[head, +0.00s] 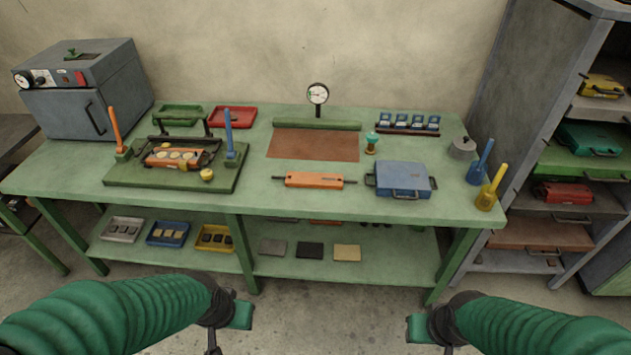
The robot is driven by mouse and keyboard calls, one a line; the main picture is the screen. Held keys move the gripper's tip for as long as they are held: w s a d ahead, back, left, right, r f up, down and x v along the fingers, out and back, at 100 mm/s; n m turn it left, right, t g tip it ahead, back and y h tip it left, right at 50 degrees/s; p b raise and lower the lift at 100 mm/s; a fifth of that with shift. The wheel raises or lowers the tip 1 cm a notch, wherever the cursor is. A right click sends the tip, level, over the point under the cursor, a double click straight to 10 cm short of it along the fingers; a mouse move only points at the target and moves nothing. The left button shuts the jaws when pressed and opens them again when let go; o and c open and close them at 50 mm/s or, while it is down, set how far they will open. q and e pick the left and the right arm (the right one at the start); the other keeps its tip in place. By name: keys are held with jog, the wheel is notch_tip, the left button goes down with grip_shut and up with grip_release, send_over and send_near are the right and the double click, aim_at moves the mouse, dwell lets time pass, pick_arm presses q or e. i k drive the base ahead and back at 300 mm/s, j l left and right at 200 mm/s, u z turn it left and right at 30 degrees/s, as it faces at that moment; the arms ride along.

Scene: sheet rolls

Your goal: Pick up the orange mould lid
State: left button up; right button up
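The orange mould lid (314,180) is a flat orange plate with a dark handle at each end. It lies on the front middle of the green bench. An orange mould (160,160) with round yellowish pieces in it sits on the green press base at the left. My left gripper (228,325) is in front of the bench, low and left of the lid. My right gripper (430,332) is also in front of the bench, low and right of it. Both look open and empty, with fingers apart, and neither touches anything.
A blue case (403,178) stands just right of the lid. A brown sheet (313,145) with a green roll lies behind it. A small yellow knob (207,174) is at the press corner. The green bench (270,199) has a front edge and lower shelf facing me.

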aim_at(313, 180)
jog(key=i+j+z, duration=0.15)
jog(key=z, duration=0.3)
jog(key=i+j+z, duration=0.2)
jog(key=z, duration=0.25)
jog(key=i+j+z, duration=0.1)
jog(key=z, duration=0.35)
jog(key=i+j+z, duration=0.1)
jog(key=j, duration=0.35)
jog(key=i+j, duration=0.1)
jog(key=j, duration=0.4)
jog(key=i+j+z, duration=0.15)
jog(key=j, duration=0.75)
jog(key=i+z, duration=0.05)
